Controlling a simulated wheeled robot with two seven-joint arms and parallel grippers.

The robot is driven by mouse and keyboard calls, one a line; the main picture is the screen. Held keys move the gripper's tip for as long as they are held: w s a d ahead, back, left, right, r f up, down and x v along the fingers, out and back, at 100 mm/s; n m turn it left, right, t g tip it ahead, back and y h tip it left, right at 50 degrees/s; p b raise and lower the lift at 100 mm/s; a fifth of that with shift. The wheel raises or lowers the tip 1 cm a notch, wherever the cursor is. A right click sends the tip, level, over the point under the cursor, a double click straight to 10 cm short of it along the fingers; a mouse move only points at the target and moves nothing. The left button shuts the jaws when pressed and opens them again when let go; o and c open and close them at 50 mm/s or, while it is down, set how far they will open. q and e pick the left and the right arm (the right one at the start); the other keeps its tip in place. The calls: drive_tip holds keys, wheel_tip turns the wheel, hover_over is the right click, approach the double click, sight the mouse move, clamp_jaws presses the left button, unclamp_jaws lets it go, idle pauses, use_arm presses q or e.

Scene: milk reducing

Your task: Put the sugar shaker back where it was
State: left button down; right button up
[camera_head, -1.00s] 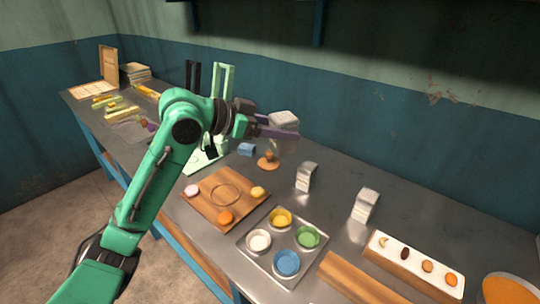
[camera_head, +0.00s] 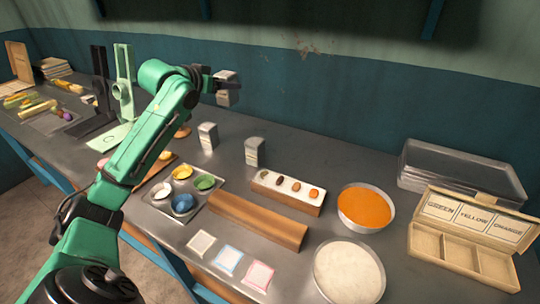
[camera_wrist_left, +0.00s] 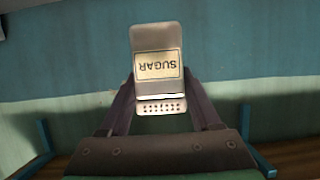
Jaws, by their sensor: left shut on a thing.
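The sugar shaker (camera_wrist_left: 158,62) is a pale metal box with a "SUGAR" label that reads upside down in the left wrist view. Its perforated end is toward the gripper's base. My left gripper (camera_wrist_left: 160,108) is shut on it, one finger on each side. In the head view the shaker (camera_head: 228,90) is held in the air above the back of the table, at the end of my green left arm. The left gripper (camera_head: 215,84) is partly hidden by the arm there. My right gripper is not in view.
Two similar shakers (camera_head: 208,137) (camera_head: 255,152) stand on the metal table. Bare table shows behind the shakers.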

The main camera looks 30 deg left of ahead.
use_arm(q)
drive_tip(key=f, duration=0.6)
drive_tip(key=a+f, duration=0.1)
drive_tip(key=f, duration=1.2)
drive_tip(key=shift+s+a+f, duration=0.1)
drive_tip(key=shift+a+f, duration=0.1)
drive_tip(key=shift+a, duration=0.1)
drive_tip(key=shift+d, duration=0.1)
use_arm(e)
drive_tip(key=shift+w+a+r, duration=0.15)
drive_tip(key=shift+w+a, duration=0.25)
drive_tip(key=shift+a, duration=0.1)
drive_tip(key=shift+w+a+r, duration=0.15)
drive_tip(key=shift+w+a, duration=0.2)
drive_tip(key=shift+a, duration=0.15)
use_arm(q)
drive_tip(key=shift+f, duration=0.15)
drive_tip(key=shift+c, duration=0.5)
unclamp_jaws()
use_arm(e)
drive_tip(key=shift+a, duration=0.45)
